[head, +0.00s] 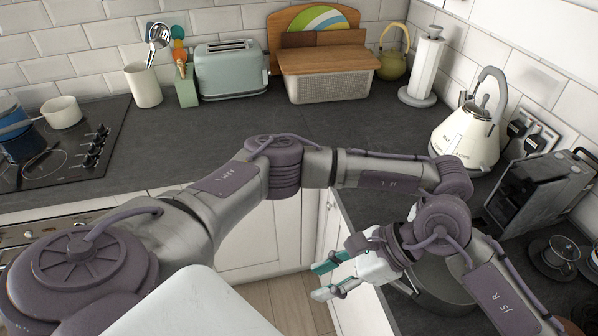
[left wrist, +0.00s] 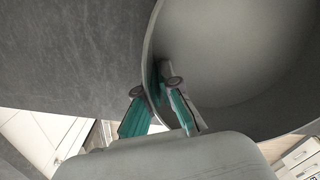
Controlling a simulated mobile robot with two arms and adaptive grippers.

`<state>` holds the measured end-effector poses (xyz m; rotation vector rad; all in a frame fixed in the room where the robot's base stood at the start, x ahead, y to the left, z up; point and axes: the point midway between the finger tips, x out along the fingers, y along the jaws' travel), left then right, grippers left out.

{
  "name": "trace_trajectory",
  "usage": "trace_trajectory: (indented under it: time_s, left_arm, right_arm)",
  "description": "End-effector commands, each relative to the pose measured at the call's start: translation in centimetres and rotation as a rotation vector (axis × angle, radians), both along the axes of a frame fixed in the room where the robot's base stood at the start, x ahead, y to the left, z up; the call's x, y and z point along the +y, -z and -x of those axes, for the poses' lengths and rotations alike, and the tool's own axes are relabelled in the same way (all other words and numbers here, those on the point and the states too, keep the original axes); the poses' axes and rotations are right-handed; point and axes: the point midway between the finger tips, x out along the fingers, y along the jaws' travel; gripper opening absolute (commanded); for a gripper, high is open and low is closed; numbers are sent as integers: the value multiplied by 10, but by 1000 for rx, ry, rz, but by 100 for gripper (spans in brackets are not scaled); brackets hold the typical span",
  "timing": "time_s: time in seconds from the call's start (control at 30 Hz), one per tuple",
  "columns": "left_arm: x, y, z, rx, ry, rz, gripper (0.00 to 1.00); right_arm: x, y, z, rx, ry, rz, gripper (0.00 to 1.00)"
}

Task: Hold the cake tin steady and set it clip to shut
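The cake tin (head: 443,293) is a grey round tin on the right-hand worktop, partly covered by my right arm in the head view. The left wrist view looks into its wide grey inside (left wrist: 235,60). My left gripper (left wrist: 155,88) has its teal fingers on either side of the tin wall, one inside and one outside, and looks shut on it. In the head view the left gripper is hidden behind the right arm. My right gripper (head: 322,280) is open and empty, left of the tin beyond the counter's front edge. The clip is not visible.
A cream kettle (head: 466,137), a dark toaster-like appliance (head: 540,195) and a dark cup on a saucer (head: 556,256) stand behind and right of the tin. A paper towel holder (head: 424,72) is at the back. The worktop's back middle (head: 210,125) is clear.

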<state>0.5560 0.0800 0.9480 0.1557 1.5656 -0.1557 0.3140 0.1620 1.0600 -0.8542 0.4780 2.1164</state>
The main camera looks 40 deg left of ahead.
Motion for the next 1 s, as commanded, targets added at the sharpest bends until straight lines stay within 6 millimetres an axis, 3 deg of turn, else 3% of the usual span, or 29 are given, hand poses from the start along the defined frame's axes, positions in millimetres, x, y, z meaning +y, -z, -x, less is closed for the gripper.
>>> trace_trajectory:
  time_s: [0.2, 0.5, 1.0]
  left_arm:
    - [0, 1, 0, 0, 0, -1, 0]
    - [0, 1, 0, 0, 0, -1, 0]
    - [0, 1, 0, 0, 0, -1, 0]
  right_arm:
    - [17, -15, 29, 68, -63, -319, 39]
    - [26, -38, 41, 71, -43, -661, 39]
    - [26, -45, 40, 57, -20, -755, 39]
